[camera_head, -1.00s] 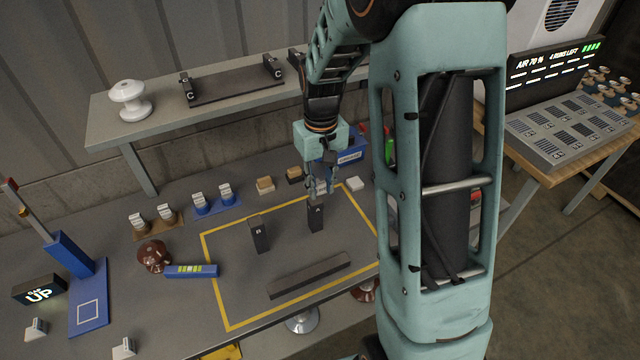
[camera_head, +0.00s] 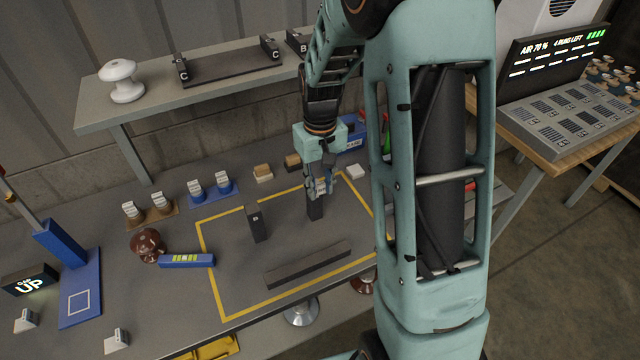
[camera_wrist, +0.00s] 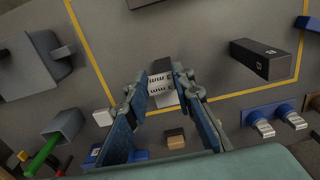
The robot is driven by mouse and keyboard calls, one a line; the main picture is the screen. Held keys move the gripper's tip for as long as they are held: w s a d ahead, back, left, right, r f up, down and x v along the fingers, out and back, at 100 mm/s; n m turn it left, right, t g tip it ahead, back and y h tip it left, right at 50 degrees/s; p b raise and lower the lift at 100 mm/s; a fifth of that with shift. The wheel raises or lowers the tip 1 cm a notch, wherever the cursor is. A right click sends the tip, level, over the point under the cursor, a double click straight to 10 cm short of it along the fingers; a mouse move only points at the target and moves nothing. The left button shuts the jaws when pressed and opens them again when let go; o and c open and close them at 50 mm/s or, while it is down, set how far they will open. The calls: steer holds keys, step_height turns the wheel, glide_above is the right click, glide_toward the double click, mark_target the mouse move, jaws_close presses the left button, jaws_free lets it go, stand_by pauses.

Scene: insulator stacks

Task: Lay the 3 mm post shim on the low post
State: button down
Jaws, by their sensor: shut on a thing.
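My gripper (camera_head: 320,188) is shut on a small pale shim (camera_wrist: 160,84) with "mm" lettering, which shows between the fingertips in the wrist view. In the head view the gripper is right over the right-hand dark post (camera_head: 315,209), whose top the fingers hide. I cannot tell whether the shim touches that post. The other dark post (camera_head: 256,224) stands to its left inside the yellow outline and also shows at the right of the wrist view (camera_wrist: 262,60). Both posts look upright.
A dark bar (camera_head: 308,265) lies in front of the posts. A blue level (camera_head: 187,261) and brown insulator (camera_head: 147,245) are left of the outline. Shim holders on a blue tray (camera_head: 211,193) and a brown tray (camera_head: 148,214) stand behind. A white block (camera_head: 356,172) is right of my gripper.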

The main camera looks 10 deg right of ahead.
steer(key=c, duration=1.6)
jaws_free()
